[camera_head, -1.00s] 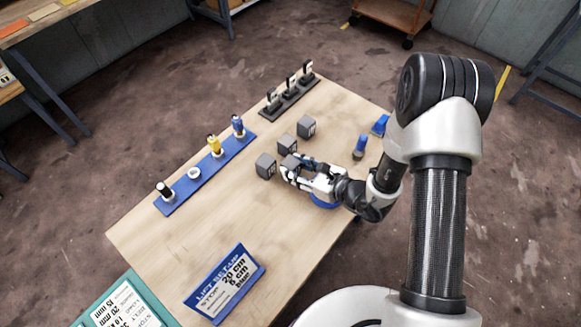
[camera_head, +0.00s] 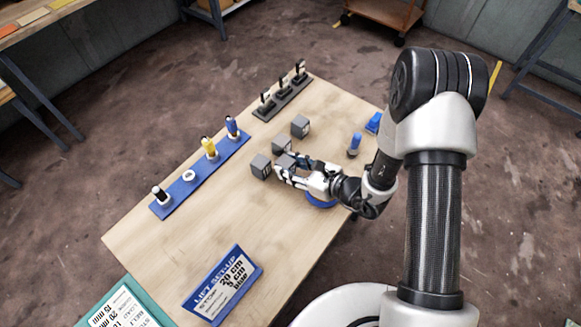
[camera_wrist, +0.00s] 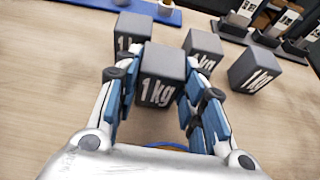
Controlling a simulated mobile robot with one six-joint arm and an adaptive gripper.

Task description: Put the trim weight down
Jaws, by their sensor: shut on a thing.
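The trim weight is a dark grey cube marked "1 kg" (camera_wrist: 161,88), held between the blue-padded fingers of my gripper (camera_wrist: 158,100). In the head view the held weight (camera_head: 284,162) is partly hidden by my gripper (camera_head: 283,168), among other grey cubes over the wooden table (camera_head: 160,245). Three similar cubes stand near it: one to the left (camera_head: 260,167), one just behind (camera_head: 281,144) and one farther back (camera_head: 300,126). In the wrist view they stand beyond the held one. I cannot tell whether the held weight touches the table.
A blue rack (camera_head: 173,202) with black, yellow and blue pieces and a white ring lies left. A dark stand (camera_head: 285,98) with upright pieces is at the back.

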